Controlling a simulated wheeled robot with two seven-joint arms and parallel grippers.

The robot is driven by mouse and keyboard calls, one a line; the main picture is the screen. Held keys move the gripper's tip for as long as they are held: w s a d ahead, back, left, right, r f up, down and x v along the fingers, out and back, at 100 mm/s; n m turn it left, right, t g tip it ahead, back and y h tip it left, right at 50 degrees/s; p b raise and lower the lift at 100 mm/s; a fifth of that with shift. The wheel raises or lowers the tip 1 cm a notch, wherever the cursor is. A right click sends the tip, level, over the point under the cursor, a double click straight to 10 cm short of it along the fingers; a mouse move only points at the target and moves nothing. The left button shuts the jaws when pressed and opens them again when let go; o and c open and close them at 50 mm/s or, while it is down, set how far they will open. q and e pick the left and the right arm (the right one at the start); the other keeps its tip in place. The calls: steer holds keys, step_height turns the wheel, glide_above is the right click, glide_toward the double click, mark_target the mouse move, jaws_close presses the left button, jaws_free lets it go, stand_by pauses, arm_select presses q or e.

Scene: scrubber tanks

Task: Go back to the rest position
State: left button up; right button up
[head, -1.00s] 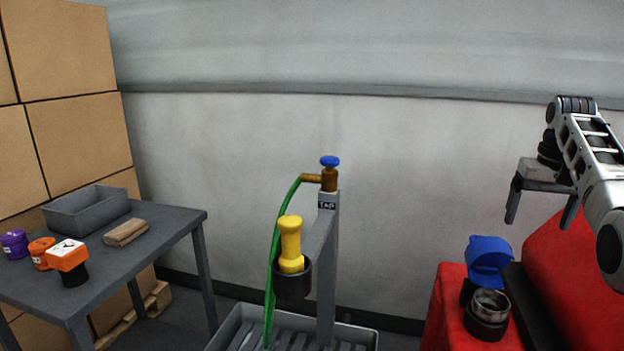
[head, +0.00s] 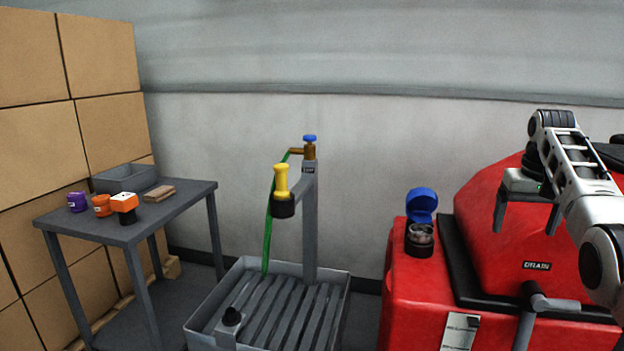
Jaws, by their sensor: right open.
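My right gripper (head: 529,208) is at the right of the head view, in front of the red scrubber's domed body. Its two grey fingers point down and stand apart, with nothing between them. The red scrubber (head: 400,290) stands at the right, marked DRAIN. Its filler neck (head: 420,238) is open, with the blue cap (head: 421,204) tipped up behind it. My left gripper is not in view.
A grey table (head: 120,227) at the left holds a grey bin (head: 125,178), purple and orange containers and a brown block. A tap stand (head: 310,225) with a yellow nozzle (head: 281,180) and green hose rises from a slatted basin (head: 340,310). Boxes are stacked at the far left.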

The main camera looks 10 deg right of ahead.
steer(key=a+f+n+t, duration=0.1)
steer(key=a+f, duration=0.2)
steer(key=f, duration=0.5)
steer(key=w+a+f+n+t+h, duration=0.1)
steer(key=a+f, duration=0.1)
steer(key=f, duration=0.6)
steer(key=w+a+f+n+t+h, duration=0.1)
steer(key=a+f+n, duration=0.1)
steer(key=f, duration=0.6)
steer(key=shift+a+f, duration=0.25)
steer(key=shift+a, duration=0.6)
steer(key=s+a+f+n+t+y, duration=0.3)
steer(key=s+a+f, duration=0.8)
steer(key=s+a, duration=0.3)
steer(key=s+a+r+t+y, duration=0.1)
steer(key=s+a+r, duration=0.1)
steer(key=s+a, duration=0.3)
steer(key=s+a+r+t+y, duration=0.2)
steer(key=s+a, duration=0.4)
steer(key=s, duration=0.4)
steer(key=shift+a+r+m, duration=0.2)
steer(key=shift+r+m, duration=0.1)
steer(key=shift+r, duration=0.25)
steer(key=shift+c, duration=0.4)
